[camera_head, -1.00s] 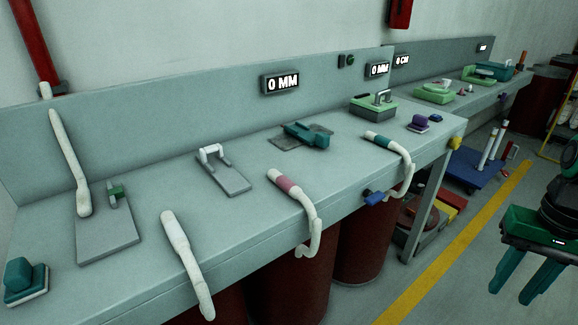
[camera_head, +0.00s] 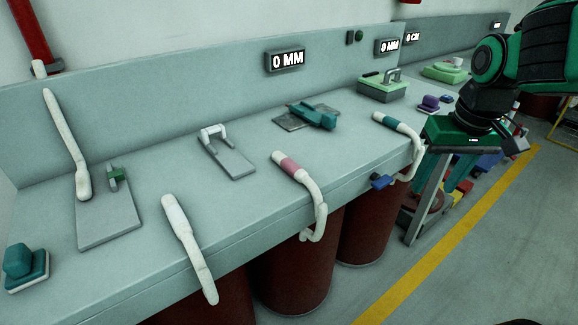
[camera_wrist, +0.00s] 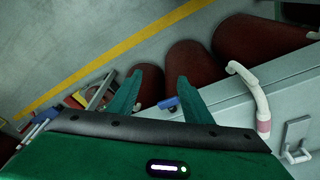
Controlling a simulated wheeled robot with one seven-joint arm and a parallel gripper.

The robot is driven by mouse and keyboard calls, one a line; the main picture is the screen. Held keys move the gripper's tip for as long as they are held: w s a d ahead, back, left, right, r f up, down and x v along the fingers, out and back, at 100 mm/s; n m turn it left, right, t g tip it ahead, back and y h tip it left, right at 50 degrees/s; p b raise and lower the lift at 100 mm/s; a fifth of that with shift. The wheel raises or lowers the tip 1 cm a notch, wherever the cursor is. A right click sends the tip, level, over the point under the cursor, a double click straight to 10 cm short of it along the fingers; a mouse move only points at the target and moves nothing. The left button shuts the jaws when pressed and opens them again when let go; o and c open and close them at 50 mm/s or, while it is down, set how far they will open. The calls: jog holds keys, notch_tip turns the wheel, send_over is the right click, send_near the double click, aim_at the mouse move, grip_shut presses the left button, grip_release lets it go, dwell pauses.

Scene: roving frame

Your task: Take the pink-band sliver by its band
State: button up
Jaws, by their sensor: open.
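The pink-band sliver (camera_head: 303,182) is a white, bent rope-like piece with a pink band (camera_head: 289,166) near its upper end. It lies on the bench, and its lower end curls over the front edge. In the wrist view the sliver (camera_wrist: 250,88) is at the right, with its pink band (camera_wrist: 263,127) towards the bench. My gripper (camera_head: 448,180) is at the right in the head view, off the bench front and well right of the sliver. In the wrist view its two fingers (camera_wrist: 163,90) are apart, with nothing held between them.
A teal-band sliver (camera_head: 397,125) lies to the right, close to my gripper. A plain white sliver (camera_head: 186,240) lies to the left. A blue clamp-like piece (camera_head: 381,181) sits at the bench edge. Dark red drums (camera_head: 300,265) stand below. Bare bench top surrounds the pink band.

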jog(key=w+a+r+n+t+y, duration=0.1)
jog(key=w+a+r+n, duration=0.15)
jog(key=a, duration=0.35)
jog(key=w+a+r+n, duration=0.1)
jog(key=w+a, duration=0.3)
jog(key=a, duration=0.2)
jog(key=n+y, duration=0.2)
jog(key=n, duration=0.2)
send_near(291, 162)
jog(key=f, duration=0.1)
jog(key=a+f, duration=0.1)
jog(key=f, duration=0.1)
jog(key=shift+s+a+t, duration=0.1)
jog(key=shift+s+t, duration=0.05)
jog(key=shift+t, duration=0.15)
jog(key=shift+w+x, duration=0.15)
jog(key=shift+x, duration=1.3)
jog(key=shift+w+x, duration=0.2)
jog(key=shift+x, duration=1.25)
jog(key=c, duration=1.1)
